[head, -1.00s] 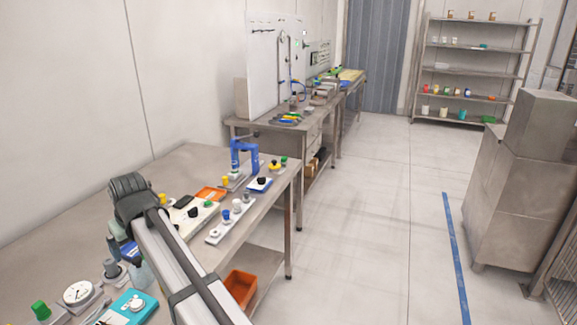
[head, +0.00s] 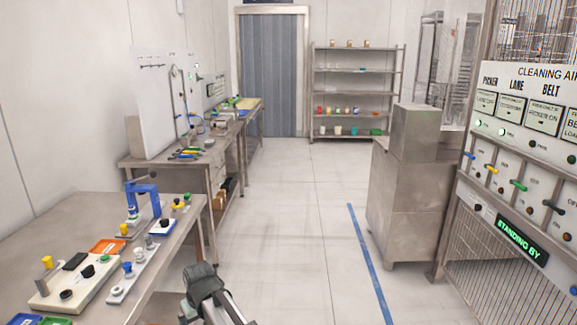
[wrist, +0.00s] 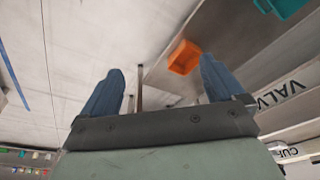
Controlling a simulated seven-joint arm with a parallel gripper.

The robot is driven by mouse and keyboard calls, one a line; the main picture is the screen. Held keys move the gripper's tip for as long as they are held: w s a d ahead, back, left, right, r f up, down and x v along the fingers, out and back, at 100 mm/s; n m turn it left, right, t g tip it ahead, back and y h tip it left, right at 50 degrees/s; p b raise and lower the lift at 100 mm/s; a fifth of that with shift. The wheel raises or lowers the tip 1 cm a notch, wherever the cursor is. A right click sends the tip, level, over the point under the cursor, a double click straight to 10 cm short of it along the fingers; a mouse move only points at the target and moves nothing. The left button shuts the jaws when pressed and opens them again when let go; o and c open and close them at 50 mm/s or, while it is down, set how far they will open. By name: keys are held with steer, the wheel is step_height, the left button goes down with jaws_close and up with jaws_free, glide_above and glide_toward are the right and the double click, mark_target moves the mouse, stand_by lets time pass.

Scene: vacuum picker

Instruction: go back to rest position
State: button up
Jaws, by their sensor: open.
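My gripper shows in the wrist view (wrist: 160,90) with its two blue fingers spread wide apart and nothing between them. Past the fingers are the pale floor, a table leg and an orange bin (wrist: 184,57). In the head view my arm's dark wrist part shows at the bottom, to the right of the near workbench (head: 165,238). The fingers themselves are hidden there.
The workbench on the left carries a blue clamp-like fixture (head: 143,198), an orange tray (head: 107,246) and boards with knobs. A control panel (head: 520,235) reading "STANDING BY" stands at right. Grey cabinets (head: 405,205) stand before it. The middle floor (head: 290,200) is clear.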

steer(key=d+f+m, duration=0.1)
steer(key=d+f, duration=0.3)
steer(key=d, duration=0.4)
steer(key=w+d+f+m+h, duration=0.1)
steer(key=d+f+m, duration=0.15)
steer(key=d, duration=0.55)
steer(key=d+f+m, duration=0.1)
steer(key=d+f, duration=0.3)
steer(key=d, duration=0.3)
steer(key=s+d+f+m+g, duration=0.1)
steer(key=s+d+f, duration=0.2)
steer(key=d, duration=0.4)
steer(key=s+d+f+m, duration=0.1)
steer(key=s+d+f, duration=0.1)
steer(key=d, duration=0.5)
steer(key=s+d+f+m+g, duration=0.1)
steer(key=s+d+f+m, duration=0.15)
steer(key=d, duration=0.45)
steer(key=s+f+g, duration=0.3)
steer(key=s+f, duration=0.7)
steer(key=s, duration=0.5)
steer(key=s+f+g, duration=0.3)
steer(key=s+f, duration=0.8)
steer(key=s, duration=0.4)
steer(key=shift+s+n+g+h, duration=0.15)
steer(key=shift+n+g+h, duration=0.15)
steer(key=shift+n+h, duration=0.1)
